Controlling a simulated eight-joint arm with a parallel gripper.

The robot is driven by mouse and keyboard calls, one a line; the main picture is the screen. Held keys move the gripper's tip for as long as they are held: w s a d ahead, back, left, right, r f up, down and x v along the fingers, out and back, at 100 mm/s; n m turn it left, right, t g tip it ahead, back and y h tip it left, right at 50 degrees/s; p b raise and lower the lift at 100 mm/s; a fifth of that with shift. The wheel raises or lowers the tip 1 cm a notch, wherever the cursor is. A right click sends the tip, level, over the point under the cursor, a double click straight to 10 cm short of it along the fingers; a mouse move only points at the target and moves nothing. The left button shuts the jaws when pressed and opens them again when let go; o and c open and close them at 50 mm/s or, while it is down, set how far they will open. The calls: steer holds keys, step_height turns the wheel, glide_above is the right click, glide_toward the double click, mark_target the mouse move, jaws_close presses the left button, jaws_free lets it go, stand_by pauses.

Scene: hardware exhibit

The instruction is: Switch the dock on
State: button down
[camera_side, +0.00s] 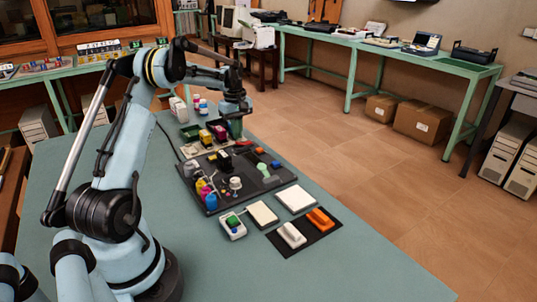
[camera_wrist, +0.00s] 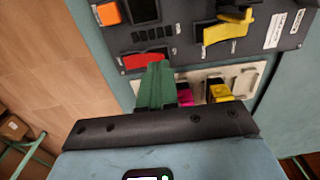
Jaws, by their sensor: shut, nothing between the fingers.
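My gripper (camera_wrist: 156,68) has green fingers, shut and empty, pointing down at the work in the wrist view. In the side view my gripper (camera_side: 236,132) is over the far end of the table, near a pale board. A dark panel (camera_wrist: 185,48) in the wrist view carries an orange square button (camera_wrist: 108,13), a dark screen, a red bar-shaped part (camera_wrist: 143,62) and a yellow lever (camera_wrist: 225,29). The fingertips appear close to the red part; contact cannot be told. No part is clearly readable as the dock or its switch.
A pale board (camera_wrist: 259,72) beside the panel holds magenta (camera_wrist: 185,96) and yellow (camera_wrist: 221,92) pieces. In the side view, a dark board (camera_side: 222,206) bears several small coloured parts. White and orange blocks stand nearer. The table's (camera_side: 370,268) near right is clear.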

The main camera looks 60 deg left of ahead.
mark_target(238, 143)
steer(key=shift+f, duration=1.1)
stand_by(0.5)
steer(key=shift+r, duration=3.5)
